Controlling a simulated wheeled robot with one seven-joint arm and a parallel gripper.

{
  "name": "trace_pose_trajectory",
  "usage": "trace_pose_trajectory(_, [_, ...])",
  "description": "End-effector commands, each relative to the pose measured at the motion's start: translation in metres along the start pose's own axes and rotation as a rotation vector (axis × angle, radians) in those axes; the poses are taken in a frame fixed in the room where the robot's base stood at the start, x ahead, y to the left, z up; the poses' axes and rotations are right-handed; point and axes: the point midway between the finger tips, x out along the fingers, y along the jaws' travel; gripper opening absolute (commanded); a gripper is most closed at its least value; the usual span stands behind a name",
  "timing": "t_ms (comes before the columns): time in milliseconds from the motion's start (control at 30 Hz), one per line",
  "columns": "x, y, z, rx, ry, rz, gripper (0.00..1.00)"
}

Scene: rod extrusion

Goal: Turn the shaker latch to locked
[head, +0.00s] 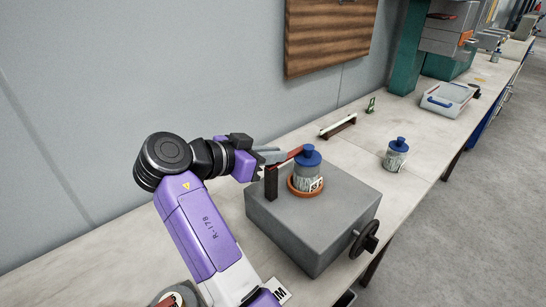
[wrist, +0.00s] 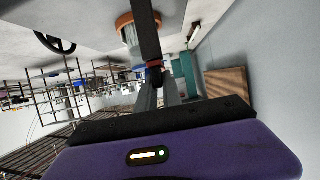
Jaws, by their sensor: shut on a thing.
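The shaker is a grey box (head: 290,235) on the bench in the head view. A jar with a blue cap (head: 308,178) stands upright in an orange ring (head: 303,191) on its top. The latch has a dark post (head: 271,183) left of the jar and a red bar (head: 290,155) that runs from the post's upper end towards the jar's cap. My gripper (head: 277,157) is shut on the latch at the bar. In the wrist view my fingers (wrist: 158,88) close at the dark latch part (wrist: 147,38); the exact contact is partly hidden.
A dark handwheel (head: 365,238) sticks out of the box's right side. A second blue-capped jar (head: 396,155) stands on the bench to the right. A bar-handled piece (head: 338,126) lies behind. The wall is close behind my arm.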

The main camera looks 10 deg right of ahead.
Motion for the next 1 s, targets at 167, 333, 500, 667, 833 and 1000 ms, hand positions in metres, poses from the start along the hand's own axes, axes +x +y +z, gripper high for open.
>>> trace_pose_trajectory(167, [0.001,0.001,0.002,0.000,-0.003,0.006,0.00])
trace_pose_trajectory(333, [0.001,0.001,0.002,0.000,-0.003,0.006,0.00])
trace_pose_trajectory(500, [0.001,0.001,0.001,0.000,-0.003,0.005,0.32])
trace_pose_trajectory(667, [0.001,0.001,0.001,0.001,-0.002,0.004,0.32])
trace_pose_trajectory(833, [-0.002,0.000,0.001,0.001,-0.001,0.003,0.32])
trace_pose_trajectory(1000, [-0.022,-0.001,0.001,0.002,0.000,0.001,0.32])
